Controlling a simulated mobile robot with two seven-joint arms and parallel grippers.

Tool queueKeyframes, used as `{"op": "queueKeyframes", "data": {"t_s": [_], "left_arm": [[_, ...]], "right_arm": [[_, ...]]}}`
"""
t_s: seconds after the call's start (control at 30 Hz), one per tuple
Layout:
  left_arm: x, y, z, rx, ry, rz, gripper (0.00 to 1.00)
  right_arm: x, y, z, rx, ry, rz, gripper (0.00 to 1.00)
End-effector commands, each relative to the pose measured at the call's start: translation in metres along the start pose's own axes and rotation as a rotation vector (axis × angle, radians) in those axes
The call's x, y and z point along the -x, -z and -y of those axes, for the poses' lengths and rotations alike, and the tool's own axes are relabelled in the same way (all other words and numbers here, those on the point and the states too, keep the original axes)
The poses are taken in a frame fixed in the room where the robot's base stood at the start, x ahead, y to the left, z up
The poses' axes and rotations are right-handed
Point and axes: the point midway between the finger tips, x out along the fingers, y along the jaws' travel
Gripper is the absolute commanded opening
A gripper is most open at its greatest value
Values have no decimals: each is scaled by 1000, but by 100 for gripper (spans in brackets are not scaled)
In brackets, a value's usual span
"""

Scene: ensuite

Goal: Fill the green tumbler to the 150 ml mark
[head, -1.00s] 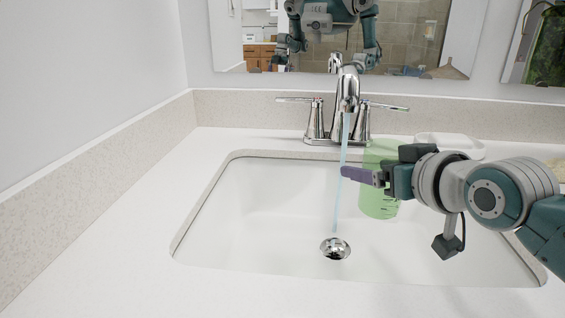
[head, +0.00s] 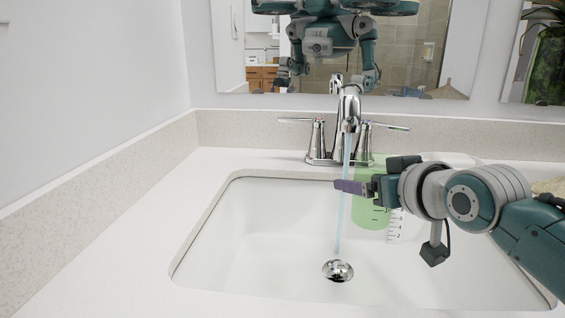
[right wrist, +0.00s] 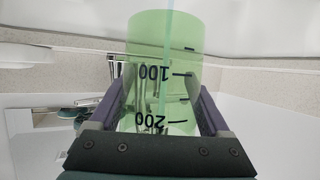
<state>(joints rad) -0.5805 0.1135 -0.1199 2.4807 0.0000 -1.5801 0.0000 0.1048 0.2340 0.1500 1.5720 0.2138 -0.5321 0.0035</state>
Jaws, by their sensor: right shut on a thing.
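The translucent green tumbler (head: 372,215) is over the sink, just right of the water stream (head: 342,205) in the head view. My right gripper (head: 362,187) is shut on it from the side. In the right wrist view the tumbler (right wrist: 163,45) sits between both fingers, with 100 and 200 marks showing. The stream runs from the chrome faucet (head: 348,112) to the drain (head: 338,270), so it appears to pass outside the tumbler. I cannot make out a water level inside. My left gripper is not in view, apart from the mirror reflection.
The white sink basin (head: 265,235) is otherwise clear. Faucet handles (head: 317,140) flank the spout, close behind the tumbler. A white strip with dark marks (head: 394,226) shows at the tumbler's right side. A mirror (head: 400,50) hangs behind. The left counter is bare.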

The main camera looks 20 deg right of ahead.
Motion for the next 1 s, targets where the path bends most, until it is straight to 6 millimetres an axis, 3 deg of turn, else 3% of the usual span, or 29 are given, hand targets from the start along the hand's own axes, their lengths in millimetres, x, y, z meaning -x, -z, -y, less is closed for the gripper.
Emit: {"op": "queueKeyframes", "data": {"t_s": [0.6,1.0], "left_arm": [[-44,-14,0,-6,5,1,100],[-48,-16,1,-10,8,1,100]], "right_arm": [[-65,23,7,0,0,-4,25],[-73,31,8,1,0,0,25]]}}
